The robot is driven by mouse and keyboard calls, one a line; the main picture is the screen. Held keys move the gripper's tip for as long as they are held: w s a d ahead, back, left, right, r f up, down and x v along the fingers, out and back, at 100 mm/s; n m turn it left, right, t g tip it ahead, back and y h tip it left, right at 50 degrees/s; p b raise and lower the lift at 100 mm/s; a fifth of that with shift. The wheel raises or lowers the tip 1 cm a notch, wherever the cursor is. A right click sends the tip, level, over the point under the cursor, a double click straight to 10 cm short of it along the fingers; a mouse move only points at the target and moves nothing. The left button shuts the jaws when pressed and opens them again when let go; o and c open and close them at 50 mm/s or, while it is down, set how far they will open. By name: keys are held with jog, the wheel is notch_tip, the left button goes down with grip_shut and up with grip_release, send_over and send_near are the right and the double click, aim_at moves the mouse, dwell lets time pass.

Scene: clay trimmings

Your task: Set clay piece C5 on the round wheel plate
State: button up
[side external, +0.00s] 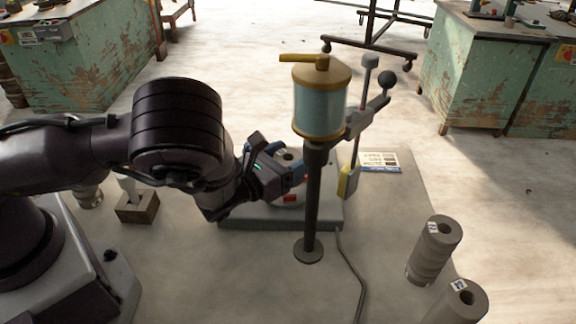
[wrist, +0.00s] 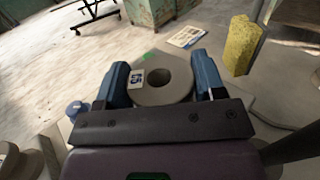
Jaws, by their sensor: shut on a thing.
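My gripper (side external: 284,160) is shut on a grey ring-shaped clay piece (wrist: 165,85) with a round hole and a white label, blurred but seemingly ending in 5. I take it for C5. Its top also shows between my blue fingers in the side view (side external: 288,153). The piece looks upright, with a finger on each side. The pale round wheel plate (side external: 287,203) is partly visible below my gripper, on a grey base (side external: 270,223). My gripper and a post hide much of it. I cannot tell whether the piece touches the plate.
A post with a glass jar (side external: 320,108) stands close in front of the wheel. A rod with a yellow sponge (side external: 348,182) is just right of it. Two stacks of grey clay rings (side external: 433,250) stand at the lower right. A small wooden box (side external: 138,208) is at left.

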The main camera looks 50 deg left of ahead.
jog(key=shift+f, duration=0.85)
jog(key=shift+f, duration=0.15)
jog(key=o, duration=1.1)
